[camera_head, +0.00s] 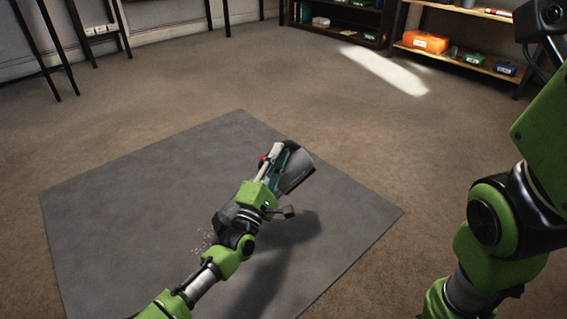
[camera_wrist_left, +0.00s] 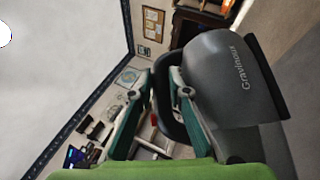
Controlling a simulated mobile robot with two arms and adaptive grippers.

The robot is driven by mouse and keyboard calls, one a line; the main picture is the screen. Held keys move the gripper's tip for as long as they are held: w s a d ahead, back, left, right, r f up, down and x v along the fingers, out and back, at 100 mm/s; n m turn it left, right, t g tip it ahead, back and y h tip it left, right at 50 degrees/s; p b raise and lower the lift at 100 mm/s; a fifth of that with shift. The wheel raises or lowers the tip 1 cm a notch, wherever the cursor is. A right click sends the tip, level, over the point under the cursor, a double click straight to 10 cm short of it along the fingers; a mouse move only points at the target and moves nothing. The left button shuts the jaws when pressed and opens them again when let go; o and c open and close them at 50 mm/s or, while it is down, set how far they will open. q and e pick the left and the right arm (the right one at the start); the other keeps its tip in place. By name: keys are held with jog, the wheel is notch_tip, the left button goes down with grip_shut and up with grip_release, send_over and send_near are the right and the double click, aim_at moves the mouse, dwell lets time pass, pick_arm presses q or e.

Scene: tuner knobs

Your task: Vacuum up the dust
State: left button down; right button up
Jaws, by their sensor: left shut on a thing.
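My left gripper (camera_head: 268,172) is shut on a dark grey handheld vacuum (camera_head: 297,172) and holds it over the grey mat. In the left wrist view, the vacuum (camera_wrist_left: 232,80) lies to the right of my left gripper's fingers (camera_wrist_left: 158,110), with "Gravinoux" lettered on its body. A scatter of pale dust specks (camera_head: 203,241) lies on the mat, beside my left wrist and on the side away from the vacuum. My arm may hide part of the dust. The right arm shows at the right edge of the head view, but its gripper is out of the picture.
The grey mat (camera_head: 120,190) lies flat on brown carpet (camera_head: 200,75), with open floor around it. Shelves (camera_head: 460,62) with boxes, including an orange one (camera_head: 425,42), stand at the back right. Dark furniture legs (camera_head: 50,45) stand at the back left.

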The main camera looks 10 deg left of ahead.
aim_at(263, 161)
pick_arm(q)
jog(key=shift+a+r, duration=0.15)
jog(key=shift+r, duration=0.2)
jog(key=shift+s+a+r+p, duration=0.1)
jog(key=shift+s+a+p, duration=0.65)
jog(key=shift+s, duration=0.25)
jog(key=shift+s+a+p, duration=0.5)
jog(key=shift+s+a, duration=0.4)
jog(key=shift+s, duration=0.15)
jog(key=shift+w+f+b, duration=0.2)
jog(key=shift+w+b, duration=0.25)
jog(key=shift+b, duration=0.05)
jog(key=w+b, duration=0.3)
jog(key=w, duration=0.1)
jog(key=shift+w+a, duration=0.2)
jog(key=shift+w+r, duration=0.1)
jog(key=shift+w, duration=0.25)
jog(key=shift+w+a, duration=0.1)
jog(key=shift+w, duration=0.8)
